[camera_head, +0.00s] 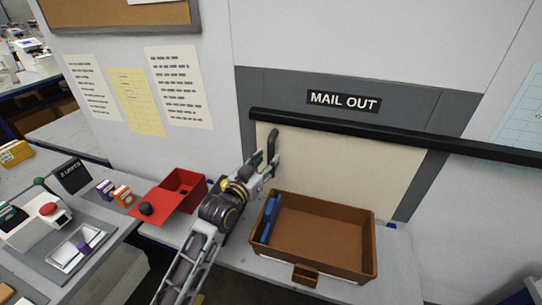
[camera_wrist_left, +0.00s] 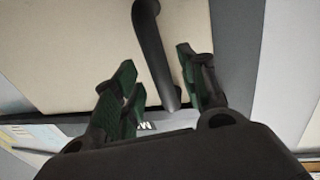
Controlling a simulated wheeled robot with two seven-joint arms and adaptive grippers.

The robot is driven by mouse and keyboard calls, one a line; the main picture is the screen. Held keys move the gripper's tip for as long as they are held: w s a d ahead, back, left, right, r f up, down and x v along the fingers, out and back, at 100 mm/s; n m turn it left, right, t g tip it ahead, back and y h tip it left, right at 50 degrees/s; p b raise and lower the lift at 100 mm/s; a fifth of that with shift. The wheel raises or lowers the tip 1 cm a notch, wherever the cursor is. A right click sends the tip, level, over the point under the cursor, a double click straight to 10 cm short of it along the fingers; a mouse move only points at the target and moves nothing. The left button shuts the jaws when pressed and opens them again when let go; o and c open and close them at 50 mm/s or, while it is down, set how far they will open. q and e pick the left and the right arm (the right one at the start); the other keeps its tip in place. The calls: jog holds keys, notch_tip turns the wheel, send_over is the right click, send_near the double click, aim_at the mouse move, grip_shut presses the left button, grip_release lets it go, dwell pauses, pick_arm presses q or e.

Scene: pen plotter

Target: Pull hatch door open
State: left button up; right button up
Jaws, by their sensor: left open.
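The hatch door (camera_head: 345,165) is a beige panel in a grey frame on the wall, under a MAIL OUT sign (camera_head: 344,101). It looks shut. Its dark bar handle (camera_head: 273,137) is near the door's left edge in the head view. My left gripper (camera_head: 265,162) is at the handle, partly hiding its lower part. In the left wrist view, the handle (camera_wrist_left: 155,50) runs down between the spread green-padded fingers of the left gripper (camera_wrist_left: 158,75). The fingers are open, and I cannot tell whether either touches the handle. My right gripper is out of view.
A black rail (camera_head: 400,138) crosses in front of the hatch. A brown tray (camera_head: 320,235) with blue items (camera_head: 270,217) stands on the table below it. A red open box (camera_head: 165,205) is left of my arm. A workbench with a red button (camera_head: 48,209) is further left.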

aim_at(269, 158)
pick_arm(q)
jog(key=shift+x, duration=1.75)
grip_shut()
